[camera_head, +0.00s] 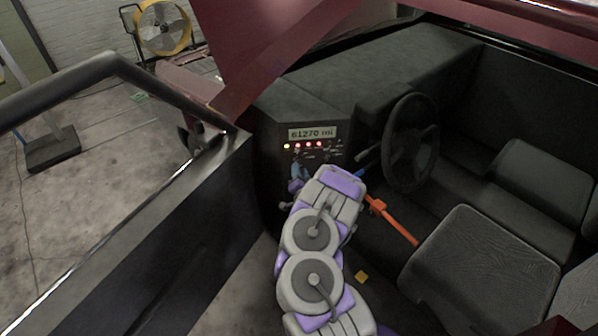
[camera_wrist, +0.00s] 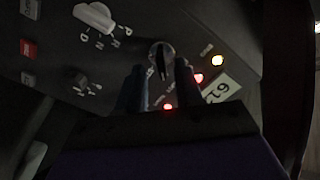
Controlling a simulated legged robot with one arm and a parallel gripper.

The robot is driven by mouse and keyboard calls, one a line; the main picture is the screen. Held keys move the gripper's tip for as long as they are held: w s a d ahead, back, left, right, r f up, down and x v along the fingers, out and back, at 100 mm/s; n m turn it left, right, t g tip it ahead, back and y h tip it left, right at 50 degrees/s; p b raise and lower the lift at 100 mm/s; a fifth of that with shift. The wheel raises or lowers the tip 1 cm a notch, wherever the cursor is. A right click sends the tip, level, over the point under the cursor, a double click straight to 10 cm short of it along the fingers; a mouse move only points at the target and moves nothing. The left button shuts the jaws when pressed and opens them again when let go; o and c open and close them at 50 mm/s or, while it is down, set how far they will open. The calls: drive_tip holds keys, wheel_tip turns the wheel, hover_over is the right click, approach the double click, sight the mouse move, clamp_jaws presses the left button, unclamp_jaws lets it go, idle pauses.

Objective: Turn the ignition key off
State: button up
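The ignition key (camera_wrist: 161,60) is a small metal-looking piece with a dark slot in the dashboard panel, seen in the wrist view. My gripper (camera_wrist: 158,72) has its two dark fingers apart, one on each side below the key, with a gap between them and the key. I cannot tell how near the tips are to the panel. In the head view my gripper (camera_head: 297,180) is at the panel under the lights, and my arm hides the key. The mileage display (camera_head: 312,133) reads 61270 mi, and the yellow and red lights (camera_head: 308,145) are lit.
A pale selector knob marked with letters (camera_wrist: 95,16) and a dark knob (camera_wrist: 74,78) lie left of the key in the wrist view. The steering wheel (camera_head: 411,143), an orange-red lever (camera_head: 390,218) and seats (camera_head: 485,265) are right of my arm. The open door (camera_head: 150,220) is left.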

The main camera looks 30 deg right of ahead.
drive_tip(key=shift+x, duration=1.05)
clamp_jaws()
